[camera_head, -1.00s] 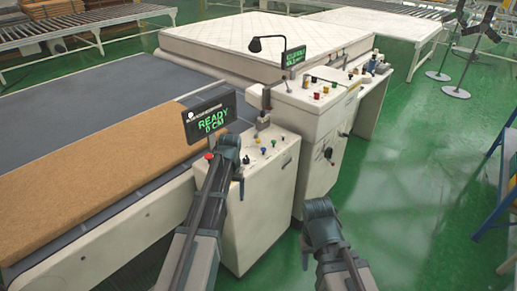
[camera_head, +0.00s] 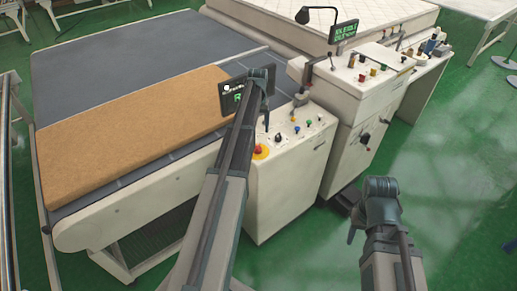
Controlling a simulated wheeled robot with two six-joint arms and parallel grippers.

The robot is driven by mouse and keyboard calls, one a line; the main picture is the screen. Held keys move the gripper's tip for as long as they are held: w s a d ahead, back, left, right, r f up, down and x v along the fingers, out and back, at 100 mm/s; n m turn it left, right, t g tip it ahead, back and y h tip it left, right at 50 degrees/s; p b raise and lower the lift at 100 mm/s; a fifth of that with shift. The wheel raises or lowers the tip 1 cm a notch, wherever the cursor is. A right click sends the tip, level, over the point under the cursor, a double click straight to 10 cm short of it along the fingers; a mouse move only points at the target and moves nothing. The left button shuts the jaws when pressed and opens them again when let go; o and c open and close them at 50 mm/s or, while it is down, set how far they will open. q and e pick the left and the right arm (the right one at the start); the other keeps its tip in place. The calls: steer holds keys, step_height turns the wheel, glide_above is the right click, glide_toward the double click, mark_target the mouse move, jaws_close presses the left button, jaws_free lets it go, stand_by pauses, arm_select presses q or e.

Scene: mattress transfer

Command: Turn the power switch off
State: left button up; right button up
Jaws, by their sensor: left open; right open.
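A dark switch-like knob (camera_head: 364,138) sits on the front face of the taller white control cabinet (camera_head: 345,165); I cannot tell its setting or whether it is the power switch. The lower white control box (camera_head: 285,195) has a red button on a yellow ring (camera_head: 259,151) and small coloured knobs (camera_head: 296,128) on top. My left gripper (camera_head: 262,75) is open, above the lower box in front of the display, its fingers hard to make out. My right gripper (camera_head: 380,185) is open and empty over the green floor, right of and nearer than the cabinet.
A brown mattress slab (camera_head: 135,130) lies on the grey conveyor (camera_head: 150,50). A black display (camera_head: 232,98) is partly hidden by my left arm. A white mattress (camera_head: 380,15) lies behind the cabinets.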

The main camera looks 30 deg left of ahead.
mark_target(258, 146)
arm_select(q)
step_height(258, 146, down, 12)
steer(key=b, duration=1.1)
jaws_close()
